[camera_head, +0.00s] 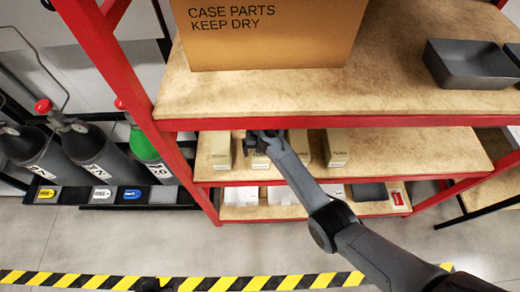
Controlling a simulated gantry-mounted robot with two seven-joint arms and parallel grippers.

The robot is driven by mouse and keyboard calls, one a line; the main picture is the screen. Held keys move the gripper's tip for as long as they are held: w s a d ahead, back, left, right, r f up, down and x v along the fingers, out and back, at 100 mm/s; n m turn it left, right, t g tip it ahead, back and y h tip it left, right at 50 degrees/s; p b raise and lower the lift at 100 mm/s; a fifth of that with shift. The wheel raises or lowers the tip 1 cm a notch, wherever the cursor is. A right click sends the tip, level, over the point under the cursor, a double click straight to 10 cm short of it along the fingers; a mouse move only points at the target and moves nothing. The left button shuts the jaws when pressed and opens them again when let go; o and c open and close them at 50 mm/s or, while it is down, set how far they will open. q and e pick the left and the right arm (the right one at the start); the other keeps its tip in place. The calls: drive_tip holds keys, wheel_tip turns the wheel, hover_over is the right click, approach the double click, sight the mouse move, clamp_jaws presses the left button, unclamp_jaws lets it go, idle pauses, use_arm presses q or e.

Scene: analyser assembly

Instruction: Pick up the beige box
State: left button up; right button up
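Several small beige boxes stand in a row on the middle shelf of the red rack: one at the left (220,151), one beside my gripper (260,161), one partly behind my arm (300,146) and one at the right (336,149). My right arm reaches in from the lower right. Its dark gripper (259,141) is in front of and over the second box from the left and hides its upper part. I cannot tell whether the fingers touch this box or are open or shut.
A large cardboard carton (270,38) and dark trays (472,64) sit on the top shelf (300,96), which overhangs the boxes. White items and a dark item (370,191) lie on the lower shelf. Gas cylinders (100,160) stand left. Striped tape (260,283) crosses the floor.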

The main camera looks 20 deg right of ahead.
drive_tip(key=shift+f, duration=0.25)
drive_tip(key=c, duration=1.2)
drive_tip(key=shift+c, duration=0.3)
drive_tip(key=shift+r, duration=0.15)
